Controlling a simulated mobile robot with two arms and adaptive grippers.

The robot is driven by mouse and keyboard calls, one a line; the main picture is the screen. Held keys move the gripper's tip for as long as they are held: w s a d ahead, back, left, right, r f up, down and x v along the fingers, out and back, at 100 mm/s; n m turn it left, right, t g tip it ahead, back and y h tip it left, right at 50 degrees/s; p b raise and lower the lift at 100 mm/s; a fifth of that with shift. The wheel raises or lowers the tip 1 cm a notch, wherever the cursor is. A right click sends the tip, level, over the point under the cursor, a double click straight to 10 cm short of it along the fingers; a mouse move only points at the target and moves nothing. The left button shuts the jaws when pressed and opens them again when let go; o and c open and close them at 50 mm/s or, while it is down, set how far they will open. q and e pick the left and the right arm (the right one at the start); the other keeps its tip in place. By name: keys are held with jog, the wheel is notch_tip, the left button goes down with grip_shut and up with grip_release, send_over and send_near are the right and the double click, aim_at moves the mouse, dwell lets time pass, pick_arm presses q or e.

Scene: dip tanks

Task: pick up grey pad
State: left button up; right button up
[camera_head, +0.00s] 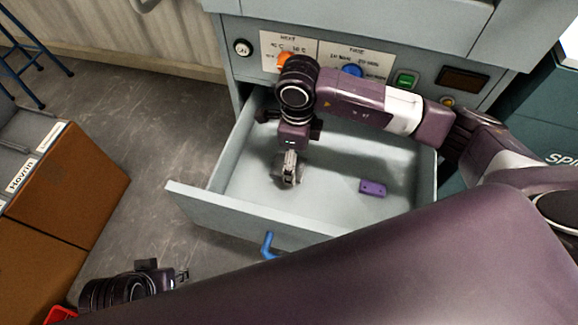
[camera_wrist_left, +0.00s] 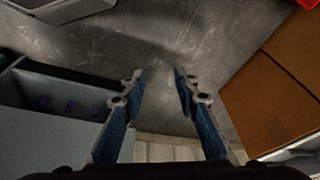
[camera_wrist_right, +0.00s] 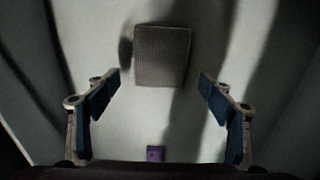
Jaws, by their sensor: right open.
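The grey pad (camera_wrist_right: 162,56) is a square with a fine grid texture, lying on the drawer floor in the right wrist view. My right gripper (camera_wrist_right: 160,95) is open, its fingers apart on either side, with the pad centred beyond the tips and not between them. In the head view the right gripper (camera_head: 289,180) points down inside the open drawer and mostly hides the pad. My left gripper (camera_head: 182,275) is at the lower left, outside the drawer; in the left wrist view its fingers (camera_wrist_left: 160,85) are apart with nothing between them.
The pale drawer (camera_head: 220,205) stands open with a blue handle (camera_head: 268,245). A purple block (camera_head: 373,188) lies on its floor to the right, also in the right wrist view (camera_wrist_right: 155,153). A panel with knobs is above. Brown boxes (camera_head: 65,185) stand at left.

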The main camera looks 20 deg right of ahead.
notch_tip(320, 180, down, 2)
jog(key=shift+f, duration=0.1)
jog(key=c, duration=1)
jog(key=shift+r, duration=0.2)
